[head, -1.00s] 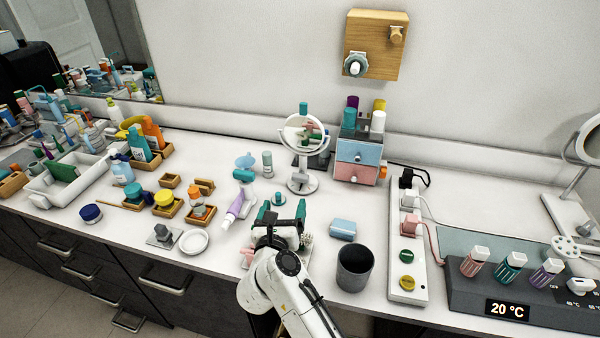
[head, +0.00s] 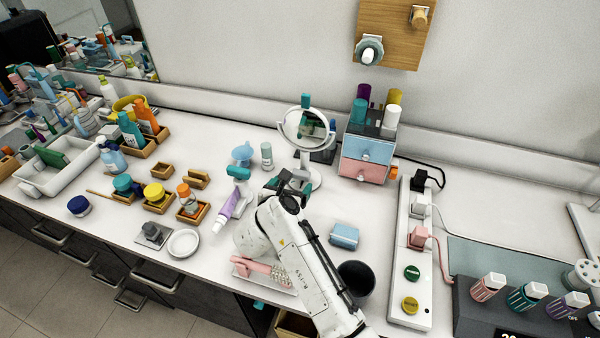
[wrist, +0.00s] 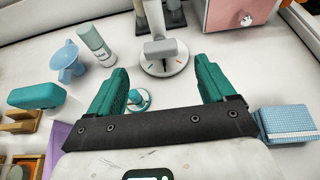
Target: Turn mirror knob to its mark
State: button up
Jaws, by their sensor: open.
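A small orange mark (wrist: 179,67) shows on the base, right of and below the knob. My gripper (head: 288,184) is open and empty, just in front of the mirror base. In the wrist view its teal fingers (wrist: 161,72) spread to either side of the base, with the knob ahead between them. In the head view my gripper hides the knob.
A small teal-topped item (wrist: 138,99) stands between my fingers. A blue cup-like item (wrist: 70,60) and a bottle (wrist: 95,42) stand left. A light-blue block (head: 344,236) and dark cup (head: 355,281) are right, with the drawer box (head: 366,160) behind.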

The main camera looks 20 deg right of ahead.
aim_at(300, 175)
jog(key=x, duration=0.7)
jog(key=shift+w+d, duration=0.2)
jog(key=shift+w, duration=0.1)
jog(key=c, duration=1.1)
